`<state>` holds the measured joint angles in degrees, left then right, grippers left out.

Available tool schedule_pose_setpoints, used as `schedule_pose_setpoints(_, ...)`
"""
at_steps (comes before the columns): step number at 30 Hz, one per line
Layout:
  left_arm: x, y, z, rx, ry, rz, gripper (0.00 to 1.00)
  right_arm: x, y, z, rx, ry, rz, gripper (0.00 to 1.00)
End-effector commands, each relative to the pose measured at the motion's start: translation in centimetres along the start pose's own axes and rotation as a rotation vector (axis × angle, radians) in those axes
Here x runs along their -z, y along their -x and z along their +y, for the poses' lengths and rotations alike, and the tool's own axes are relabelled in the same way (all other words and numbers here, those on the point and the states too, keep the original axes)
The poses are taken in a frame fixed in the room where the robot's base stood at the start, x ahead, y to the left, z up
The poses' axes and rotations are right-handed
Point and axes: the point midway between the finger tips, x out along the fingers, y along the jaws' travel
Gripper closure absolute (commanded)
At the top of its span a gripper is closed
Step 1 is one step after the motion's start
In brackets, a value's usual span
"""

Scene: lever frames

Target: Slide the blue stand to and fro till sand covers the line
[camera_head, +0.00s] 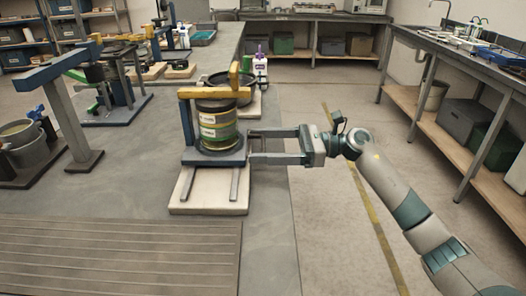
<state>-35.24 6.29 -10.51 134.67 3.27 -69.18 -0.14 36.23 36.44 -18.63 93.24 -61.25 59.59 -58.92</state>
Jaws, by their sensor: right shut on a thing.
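The blue stand (205,156) sits on two dark rails on a pale base board (210,206), near the table's right edge. It has a blue upright at the left and a yellow bar across the top. A round stack of sieves or a jar (217,133), greenish with yellow bands and pale labels, stands within it. My right gripper (250,146) reaches in from the right. Its two fingers are at the stand's right side and shut on it; the exact contact is small. I cannot make out any sand or the line. My left gripper is out of view.
The grey table (120,190) is bare left of the board, with a grooved panel (120,255) in front. A blue lever frame (65,110) and grey buckets (28,145) stand at the left. A dark pan (218,80) and a white-and-purple bottle (260,68) are behind the stand.

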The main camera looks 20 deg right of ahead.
Motion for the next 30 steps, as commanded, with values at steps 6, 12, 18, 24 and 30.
schedule_pose_setpoints(6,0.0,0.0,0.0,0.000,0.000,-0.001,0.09,-0.4,0.3,-0.6,0.019,0.004,-0.005,0.15)
schedule_pose_setpoints(12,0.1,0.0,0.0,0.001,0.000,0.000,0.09,-0.3,0.3,-0.5,0.016,0.003,-0.004,0.15)
schedule_pose_setpoints(18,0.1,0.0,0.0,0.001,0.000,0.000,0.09,-0.2,0.2,-0.4,0.014,0.002,-0.003,0.15)
schedule_pose_setpoints(24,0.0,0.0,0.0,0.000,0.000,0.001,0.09,-0.1,0.6,-0.4,0.013,0.001,-0.002,0.15)
schedule_pose_setpoints(30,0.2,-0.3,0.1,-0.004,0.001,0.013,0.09,0.0,2.4,-0.4,0.014,0.001,0.000,0.15)
